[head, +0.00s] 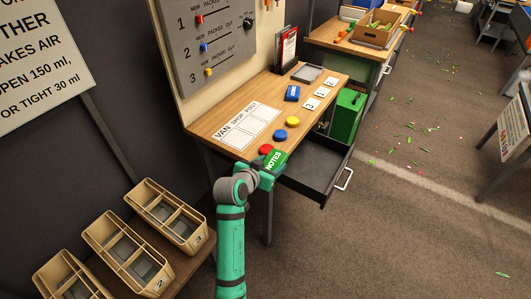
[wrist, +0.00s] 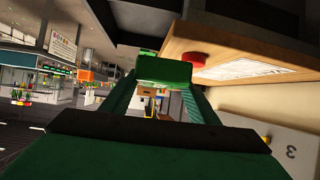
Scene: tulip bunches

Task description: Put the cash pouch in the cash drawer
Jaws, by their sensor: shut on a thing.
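A green pouch marked NOTES (head: 275,159) is held at the end of my gripper (head: 266,172), at the front edge of the wooden desk. In the wrist view the green pouch (wrist: 163,69) sits between the fingertips of my gripper (wrist: 163,84), with the desk's edge close on the right. The dark cash drawer (head: 318,170) is pulled open below the desk top, just right of the pouch. Its visible floor looks empty; its left part is hidden by the pouch and arm.
Red (head: 266,149), blue (head: 280,135) and yellow (head: 292,121) round buttons line the desk's front edge. A green box (head: 347,115) stands behind the drawer. Tan trays (head: 167,216) sit on a low bench at the left.

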